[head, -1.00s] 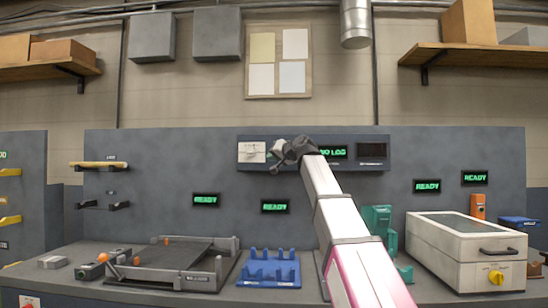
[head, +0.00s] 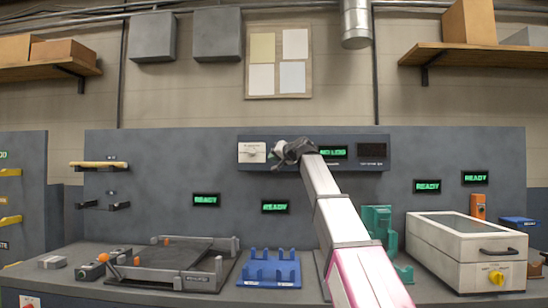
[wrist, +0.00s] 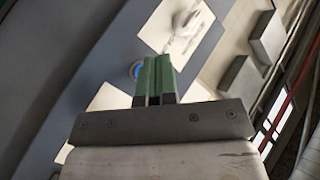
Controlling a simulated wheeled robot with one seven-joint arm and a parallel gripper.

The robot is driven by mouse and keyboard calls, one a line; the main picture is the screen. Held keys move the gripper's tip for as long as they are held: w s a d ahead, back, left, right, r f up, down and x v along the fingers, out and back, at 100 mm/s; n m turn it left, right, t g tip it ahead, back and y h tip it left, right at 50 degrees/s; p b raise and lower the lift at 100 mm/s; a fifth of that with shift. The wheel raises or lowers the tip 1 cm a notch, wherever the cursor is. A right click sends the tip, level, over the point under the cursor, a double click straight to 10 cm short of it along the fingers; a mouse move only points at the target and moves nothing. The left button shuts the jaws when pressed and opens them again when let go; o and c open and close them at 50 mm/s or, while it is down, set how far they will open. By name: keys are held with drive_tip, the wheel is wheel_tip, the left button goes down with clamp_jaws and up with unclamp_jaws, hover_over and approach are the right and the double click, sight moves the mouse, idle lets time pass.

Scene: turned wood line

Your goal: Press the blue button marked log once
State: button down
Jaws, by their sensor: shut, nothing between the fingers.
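The blue button (wrist: 137,69) shows in the wrist view as a small round blue shape with a pale rim, partly hidden behind my fingers. It sits on the grey panel (head: 225,154), just left of a white plate (wrist: 174,24). I cannot read its marking. My gripper (wrist: 154,62) has green fingers, shut and empty, pointing at the panel close to the button. Whether they touch it I cannot tell. In the head view my gripper (head: 278,157) is in front of the panel and hides the button. A display (head: 333,152) beside it reads NO LOG in green.
A blue rack (head: 268,272), a dark tray fixture (head: 180,262) and a white lidded box (head: 465,250) stand on the bench below. A green fixture (head: 378,222) is behind my arm. Several small displays read READY.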

drive_tip(key=shift+w, duration=1.65)
drive_tip(key=shift+w, duration=0.1)
idle(0.7)
drive_tip(key=shift+w, duration=0.35)
drive_tip(key=shift+w, duration=0.35)
idle(0.6)
drive_tip(key=shift+s, duration=0.8)
drive_tip(key=s, duration=0.5)
idle(0.6)
